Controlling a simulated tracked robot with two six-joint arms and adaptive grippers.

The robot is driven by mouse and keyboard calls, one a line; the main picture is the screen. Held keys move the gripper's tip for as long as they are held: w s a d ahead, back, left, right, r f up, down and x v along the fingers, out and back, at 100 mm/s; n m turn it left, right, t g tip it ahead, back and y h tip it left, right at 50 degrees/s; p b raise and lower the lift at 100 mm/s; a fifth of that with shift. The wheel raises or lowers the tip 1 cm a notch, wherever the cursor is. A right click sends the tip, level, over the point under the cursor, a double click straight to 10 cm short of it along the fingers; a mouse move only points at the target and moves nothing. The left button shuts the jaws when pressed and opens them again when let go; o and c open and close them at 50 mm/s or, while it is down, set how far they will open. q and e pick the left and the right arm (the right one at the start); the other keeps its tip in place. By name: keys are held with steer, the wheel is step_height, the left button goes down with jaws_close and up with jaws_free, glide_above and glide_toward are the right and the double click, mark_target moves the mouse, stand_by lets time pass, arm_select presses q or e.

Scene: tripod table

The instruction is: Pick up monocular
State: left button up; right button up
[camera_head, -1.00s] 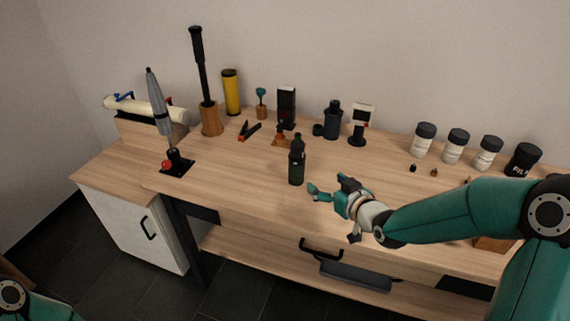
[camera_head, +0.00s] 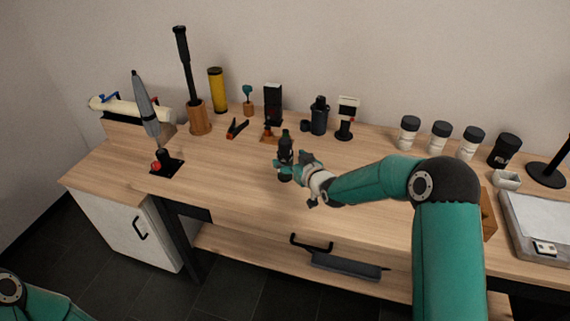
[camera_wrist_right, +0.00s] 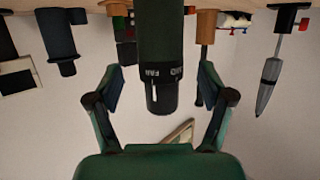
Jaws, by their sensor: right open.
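The monocular (camera_head: 286,148) is a dark upright cylinder on the wooden table, near the middle of the head view. My right gripper (camera_head: 283,166) is open at the monocular, its fingers around the lower half in the head view. In the right wrist view, which appears upside down, the monocular (camera_wrist_right: 160,60) with white lettering stands between the two spread fingers of the right gripper (camera_wrist_right: 160,88). A gap shows on both sides of it, so the fingers do not touch it there. My left gripper is out of view; only a piece of my left arm shows at the lower left.
The table (camera_head: 230,185) is clear in front and to the left of the monocular. Behind stand an orange-based item (camera_head: 270,134), a dark blue bottle (camera_head: 319,116) and a black box (camera_head: 273,103). White jars (camera_head: 408,132) stand at the right. A tall tool (camera_head: 186,75) stands at the left.

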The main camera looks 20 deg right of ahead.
steer(key=shift+p+x, duration=0.35)
steer(key=shift+x, duration=1.45)
steer(key=shift+s+f, duration=0.1)
steer(key=c, duration=1.4)
steer(key=shift+c, duration=0.4)
